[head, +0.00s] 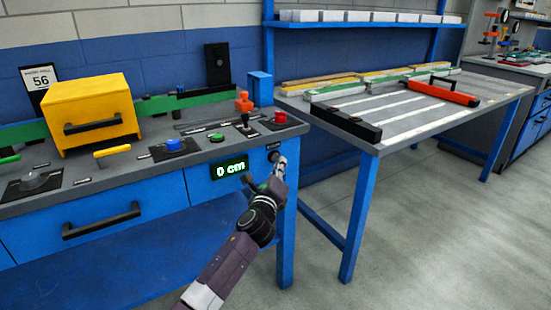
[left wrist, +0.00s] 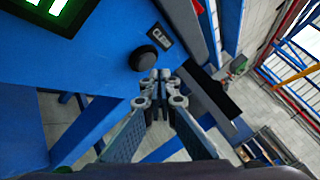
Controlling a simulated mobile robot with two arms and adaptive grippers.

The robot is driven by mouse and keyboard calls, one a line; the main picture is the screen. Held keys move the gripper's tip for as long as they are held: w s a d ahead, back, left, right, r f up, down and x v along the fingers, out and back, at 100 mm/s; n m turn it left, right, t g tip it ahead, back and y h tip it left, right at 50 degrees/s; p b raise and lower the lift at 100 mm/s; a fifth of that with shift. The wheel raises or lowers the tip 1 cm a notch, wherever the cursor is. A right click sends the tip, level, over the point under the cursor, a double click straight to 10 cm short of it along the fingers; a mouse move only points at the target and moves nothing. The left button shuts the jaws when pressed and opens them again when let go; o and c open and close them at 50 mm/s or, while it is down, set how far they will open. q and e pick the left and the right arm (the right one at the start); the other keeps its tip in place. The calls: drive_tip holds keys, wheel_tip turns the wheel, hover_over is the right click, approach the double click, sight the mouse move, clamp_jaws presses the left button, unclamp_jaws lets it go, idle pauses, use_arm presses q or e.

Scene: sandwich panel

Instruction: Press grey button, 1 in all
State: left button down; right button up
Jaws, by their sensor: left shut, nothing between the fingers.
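A dark grey round button (left wrist: 143,58) sits on the blue front panel next to a small label, in the left wrist view. In the head view this button (head: 273,156) is at the right end of the panel, partly behind my gripper. My left gripper (head: 281,161) is shut and empty, its fingertips close by the button. In the left wrist view the fingertips (left wrist: 160,75) appear just below and right of the button; I cannot tell whether they touch it. A grey dome (head: 41,180) on a black plate is at the left of the bench top. My right gripper is not in view.
A green display (head: 230,168) reads "0 cm". The bench top holds a blue button (head: 175,145), a red button (head: 280,117), an orange joystick (head: 244,104) and a yellow box (head: 91,108). A second table (head: 430,125) stands to the right, with clear floor before it.

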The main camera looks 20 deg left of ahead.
use_arm(q)
drive_tip(key=shift+s+d+p, duration=0.3)
drive_tip(key=shift+s+d, duration=0.5)
drive_tip(key=shift+d, duration=0.2)
drive_tip(key=shift+s+d+p, duration=0.25)
drive_tip(key=shift+s+d, duration=0.5)
drive_tip(key=shift+d, duration=0.25)
